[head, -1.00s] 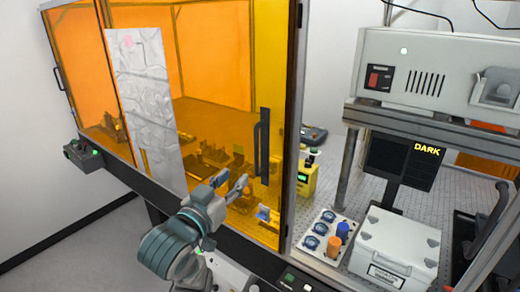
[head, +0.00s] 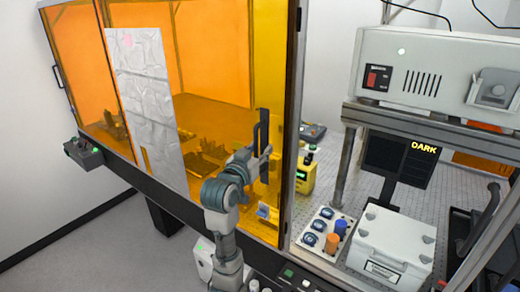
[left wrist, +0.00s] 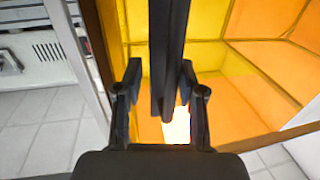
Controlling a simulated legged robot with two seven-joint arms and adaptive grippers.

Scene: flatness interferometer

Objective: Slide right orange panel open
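The right orange panel (head: 273,60) stands upright at the right end of the enclosure's front. Its dark vertical handle (head: 264,128) is near the right edge, and the handle also shows large in the left wrist view (left wrist: 168,50). My left gripper (head: 259,155) is at the lower part of the handle. In the left wrist view its two dark fingers (left wrist: 160,80) are open, one on each side of the handle, with gaps visible beside it. Fingertip contact cannot be told. My right gripper is not in view.
A crinkled silvery sheet (head: 146,100) covers part of the front left of the panel. A small control box (head: 84,153) sits at the left ledge. On the right are a white case (head: 392,243), coloured knobs (head: 332,243) and a shelf with an instrument (head: 435,70).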

